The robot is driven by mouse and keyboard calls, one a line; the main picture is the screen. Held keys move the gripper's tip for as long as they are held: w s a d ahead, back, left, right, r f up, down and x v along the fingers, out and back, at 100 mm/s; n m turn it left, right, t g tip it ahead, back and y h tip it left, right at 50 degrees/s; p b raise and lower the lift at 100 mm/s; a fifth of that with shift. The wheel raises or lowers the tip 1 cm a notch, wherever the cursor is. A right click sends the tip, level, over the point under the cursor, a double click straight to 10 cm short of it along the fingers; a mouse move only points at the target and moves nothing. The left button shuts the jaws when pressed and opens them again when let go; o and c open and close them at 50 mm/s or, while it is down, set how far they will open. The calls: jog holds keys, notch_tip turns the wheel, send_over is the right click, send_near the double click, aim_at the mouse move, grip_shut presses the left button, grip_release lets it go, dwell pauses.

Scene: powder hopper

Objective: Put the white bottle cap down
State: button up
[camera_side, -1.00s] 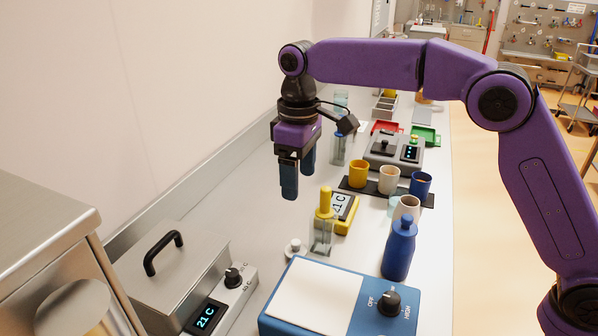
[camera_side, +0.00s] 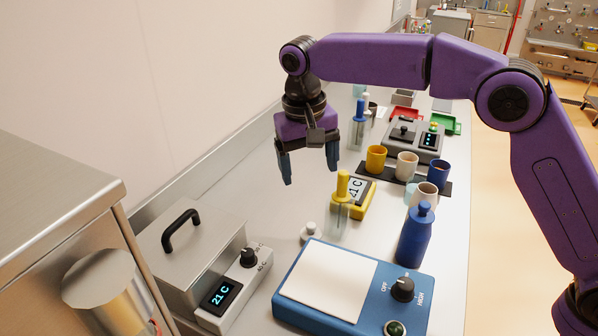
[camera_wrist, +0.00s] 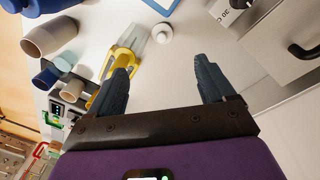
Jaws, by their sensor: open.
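The white bottle cap (camera_side: 310,231) rests on the counter between the hot plate and the water bath. It also shows in the wrist view (camera_wrist: 162,33), ahead of my fingertips and apart from them. My gripper (camera_side: 310,174) hangs above the counter, pointing down, with nothing between its fingers. In the wrist view my gripper (camera_wrist: 162,64) has its two fingers spread wide, with bare counter between them. A blue bottle (camera_side: 415,236) with a blue top stands upright right of the cap.
A yellow-topped clear vial (camera_side: 340,210) stands near the cap, by a yellow scale (camera_side: 356,195). The blue hot plate (camera_side: 350,290) and the metal water bath (camera_side: 190,245) are in front. Several cups, including a yellow one (camera_side: 376,158), stand behind. The counter left of the vial is clear.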

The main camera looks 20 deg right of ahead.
aim_at(311, 225)
jog(key=m, duration=0.3)
jog(key=a+f+m+h, duration=0.1)
jog(key=m, duration=0.3)
jog(key=m+t, duration=0.1)
jog(key=m, duration=0.3)
jog(key=shift+w+a+f, duration=0.15)
jog(key=shift+a+f, duration=0.25)
jog(key=x, duration=1.7)
jog(key=shift+d+f, duration=0.15)
jog(key=shift+d, duration=0.2)
jog(key=c, duration=1.1)
